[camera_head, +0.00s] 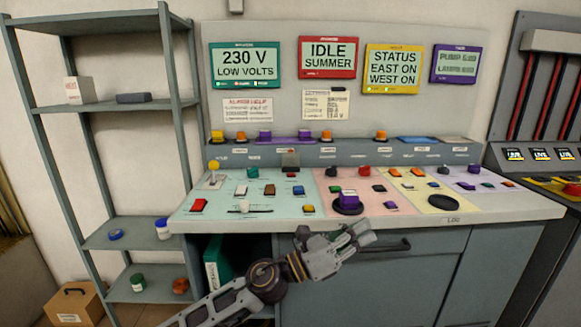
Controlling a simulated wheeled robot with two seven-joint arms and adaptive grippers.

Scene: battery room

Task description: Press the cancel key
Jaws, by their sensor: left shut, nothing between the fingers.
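The control console (400,234) stands in front of me with a sloped top of coloured panels. A red key (199,205), an orange key (309,209) and a blue key (298,190) sit on the pale teal panel at the left. A purple block-shaped control (348,199) on a dark round base stands near the middle front. The small key labels are too blurred to read, so I cannot tell which key is cancel. My left gripper (367,236) is shut and empty, just before the console's front edge, below the purple control. My right gripper is out of view.
Displays on the back panel include a green-framed one (245,65) reading 230 V and a red-framed one (328,57) reading IDLE SUMMER. A grey shelf rack (120,106) stands at the left. A dark cabinet with red bars (519,97) is at the right.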

